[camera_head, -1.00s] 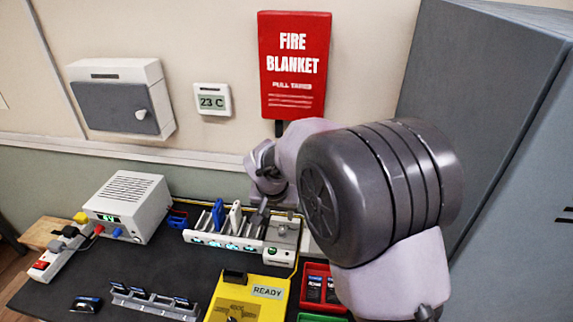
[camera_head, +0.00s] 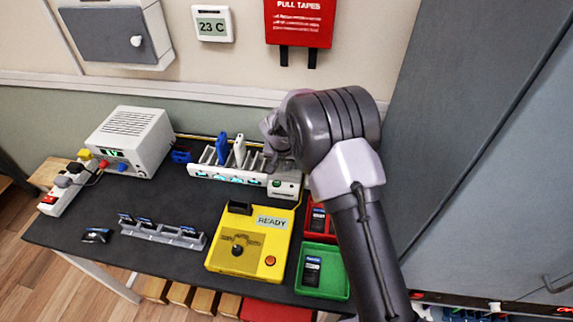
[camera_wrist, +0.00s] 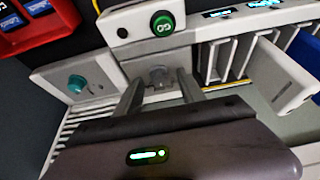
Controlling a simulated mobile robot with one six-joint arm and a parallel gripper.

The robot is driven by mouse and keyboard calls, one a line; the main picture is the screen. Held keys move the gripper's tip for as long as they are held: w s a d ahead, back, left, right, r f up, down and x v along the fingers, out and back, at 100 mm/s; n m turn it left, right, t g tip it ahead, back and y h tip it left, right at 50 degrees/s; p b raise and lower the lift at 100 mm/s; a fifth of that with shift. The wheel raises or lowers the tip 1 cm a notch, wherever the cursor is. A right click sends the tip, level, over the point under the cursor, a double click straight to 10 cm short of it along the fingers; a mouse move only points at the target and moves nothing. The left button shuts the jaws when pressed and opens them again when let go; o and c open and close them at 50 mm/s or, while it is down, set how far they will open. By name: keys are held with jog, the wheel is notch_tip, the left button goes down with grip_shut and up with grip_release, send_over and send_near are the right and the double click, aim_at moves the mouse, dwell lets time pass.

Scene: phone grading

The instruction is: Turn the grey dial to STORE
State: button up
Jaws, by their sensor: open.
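The grey dial (camera_wrist: 158,76) shows in the wrist view on a light panel, between the tips of my gripper (camera_wrist: 160,90). My gripper is open, one finger on each side of the dial; I cannot tell whether they touch it. The dial's pointer and any STORE label cannot be made out. In the head view my gripper (camera_head: 274,146) is over the right end of the white slotted rack (camera_head: 228,176), and the dial is hidden there. A green GO button (camera_wrist: 163,22) sits on a white box beyond the dial.
A teal knob (camera_wrist: 77,84) on a plate is left of my fingers. A blue phone (camera_head: 222,147) and a white phone (camera_head: 239,151) stand in the rack. A yellow READY fixture (camera_head: 222,263), red tray (camera_head: 330,239) and green tray (camera_head: 343,291) are in front. A grey cabinet (camera_head: 480,120) stands right.

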jog(key=shift+f, duration=0.1)
grip_shut()
